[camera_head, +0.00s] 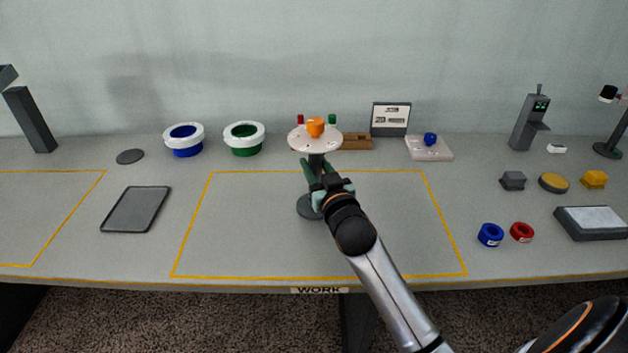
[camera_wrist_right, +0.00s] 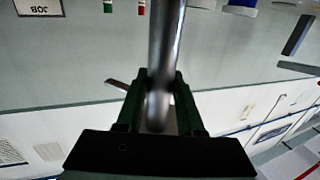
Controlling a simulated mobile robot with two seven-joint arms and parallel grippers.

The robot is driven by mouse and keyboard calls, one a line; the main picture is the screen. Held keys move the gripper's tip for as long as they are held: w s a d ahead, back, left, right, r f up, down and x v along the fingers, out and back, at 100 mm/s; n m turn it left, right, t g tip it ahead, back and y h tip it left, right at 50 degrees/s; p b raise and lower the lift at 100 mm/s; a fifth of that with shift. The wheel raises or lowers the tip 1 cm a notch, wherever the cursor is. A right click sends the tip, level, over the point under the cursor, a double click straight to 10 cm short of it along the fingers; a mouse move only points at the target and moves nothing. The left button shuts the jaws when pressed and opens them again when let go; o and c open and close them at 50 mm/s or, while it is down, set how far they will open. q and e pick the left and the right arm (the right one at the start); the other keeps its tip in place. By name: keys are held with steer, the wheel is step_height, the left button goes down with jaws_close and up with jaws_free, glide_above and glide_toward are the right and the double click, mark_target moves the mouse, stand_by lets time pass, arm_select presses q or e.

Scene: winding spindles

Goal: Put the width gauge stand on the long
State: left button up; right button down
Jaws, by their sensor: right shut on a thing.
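A stand with a round white top (camera_head: 298,141), a grey post and a dark round base (camera_head: 307,207) is at the middle of the table. An orange piece (camera_head: 315,127) is on its top. No label names it as the width gauge stand. My right gripper (camera_head: 318,180) is shut on the post below the top. In the right wrist view the grey post (camera_wrist_right: 166,45) runs between the dark green fingers. I cannot tell whether the base touches the table. My left gripper is not in view.
A yellow-outlined area (camera_head: 235,277) surrounds the stand. Blue (camera_head: 185,149) and green (camera_head: 244,147) spools stand behind left, a wooden block (camera_head: 357,142) and sign (camera_head: 390,119) behind right. A dark tray (camera_head: 136,209) lies left. A grey device (camera_head: 529,120) and several small items are right.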

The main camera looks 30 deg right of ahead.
steer(key=shift+w+f, duration=0.2)
steer(key=shift+f, duration=1.5)
steer(key=shift+f+b, duration=0.15)
steer(key=shift+b, duration=0.2)
steer(key=c, duration=0.5)
jaws_free()
steer(key=shift+f, duration=0.1)
steer(key=v, duration=1.2)
